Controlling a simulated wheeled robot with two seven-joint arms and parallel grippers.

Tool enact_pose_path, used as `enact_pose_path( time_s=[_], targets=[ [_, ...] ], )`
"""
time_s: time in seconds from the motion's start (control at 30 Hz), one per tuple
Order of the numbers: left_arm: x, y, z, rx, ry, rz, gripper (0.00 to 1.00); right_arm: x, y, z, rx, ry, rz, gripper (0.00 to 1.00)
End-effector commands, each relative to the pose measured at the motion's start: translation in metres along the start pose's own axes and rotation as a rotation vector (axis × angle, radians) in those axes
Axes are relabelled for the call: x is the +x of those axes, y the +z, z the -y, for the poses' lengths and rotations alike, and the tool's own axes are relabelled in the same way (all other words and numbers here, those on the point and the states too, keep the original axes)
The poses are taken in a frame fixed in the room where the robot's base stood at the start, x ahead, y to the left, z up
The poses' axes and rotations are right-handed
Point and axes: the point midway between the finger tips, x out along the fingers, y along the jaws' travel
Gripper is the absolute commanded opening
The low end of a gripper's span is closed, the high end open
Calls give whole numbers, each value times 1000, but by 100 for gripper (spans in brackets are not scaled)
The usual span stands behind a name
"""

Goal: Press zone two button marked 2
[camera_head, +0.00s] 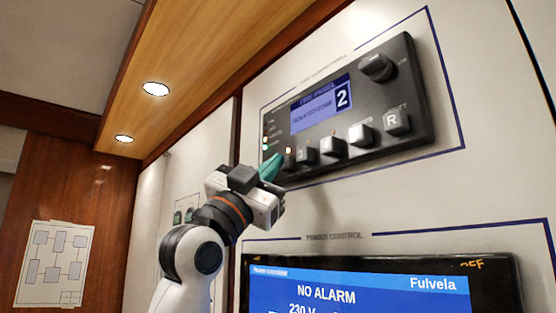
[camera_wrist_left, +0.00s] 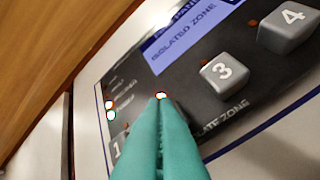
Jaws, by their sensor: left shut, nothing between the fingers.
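The dark fire panel (camera_head: 350,108) is on the wall, with a row of grey buttons along its lower edge. The button 2 (camera_head: 289,160) seems to be the one under a lit red-white lamp, just beside my fingertips. My left gripper (camera_head: 276,162) has its teal fingers shut together and empty, with tips at the panel's lower left. In the left wrist view the fingers (camera_wrist_left: 160,105) hide the place between button 1 (camera_wrist_left: 117,150) and button 3 (camera_wrist_left: 222,72). I cannot tell whether they touch button 2. The display (camera_head: 322,103) shows a large 2. My right gripper is out of view.
Button 4 (camera_wrist_left: 290,25), button R (camera_head: 397,121) and a knob (camera_head: 378,68) are on the same panel. Below is a blue screen (camera_head: 360,290) reading NO ALARM. A wooden overhang (camera_head: 200,60) runs above at left.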

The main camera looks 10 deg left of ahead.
Motion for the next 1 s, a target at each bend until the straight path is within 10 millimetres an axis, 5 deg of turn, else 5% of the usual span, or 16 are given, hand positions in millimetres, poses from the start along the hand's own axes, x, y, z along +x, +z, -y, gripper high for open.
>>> enact_pose_path(
  time_s=[1.0],
  targets=[
    [-8,4,-5,1,0,-1,0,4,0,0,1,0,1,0]
  ],
)
